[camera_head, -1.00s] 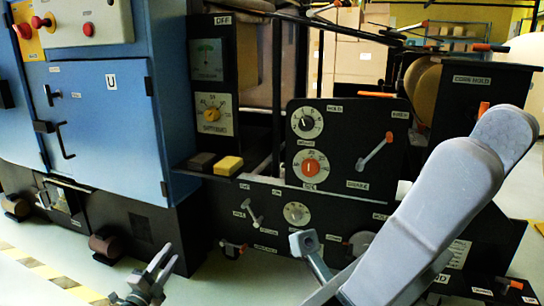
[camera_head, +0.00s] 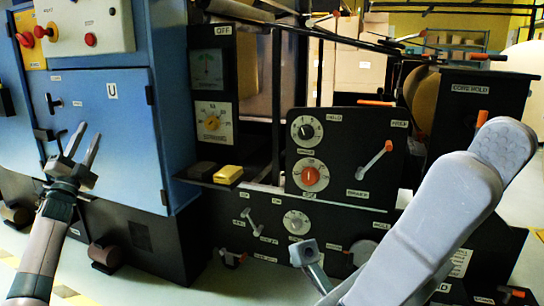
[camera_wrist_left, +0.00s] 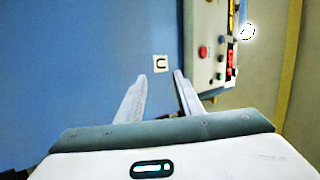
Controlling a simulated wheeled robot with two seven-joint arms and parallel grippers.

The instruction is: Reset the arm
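My left gripper (camera_head: 87,132) is raised in front of the blue cabinet door (camera_head: 125,135) at the left of the head view. Its two fingers are apart with nothing between them. In the left wrist view the open fingers (camera_wrist_left: 160,88) point toward the blue panel, with the "U" label (camera_wrist_left: 160,63) beyond them. Contact with the door cannot be told. My right arm (camera_head: 430,210) crosses the lower right of the head view as a large grey link. Its gripper fingers do not show.
A control box with red buttons (camera_head: 90,39) sits above the door and also shows in the wrist view (camera_wrist_left: 205,50). The black dial panel (camera_head: 340,150) has an orange-tipped lever (camera_head: 375,160). Floor shows at lower left.

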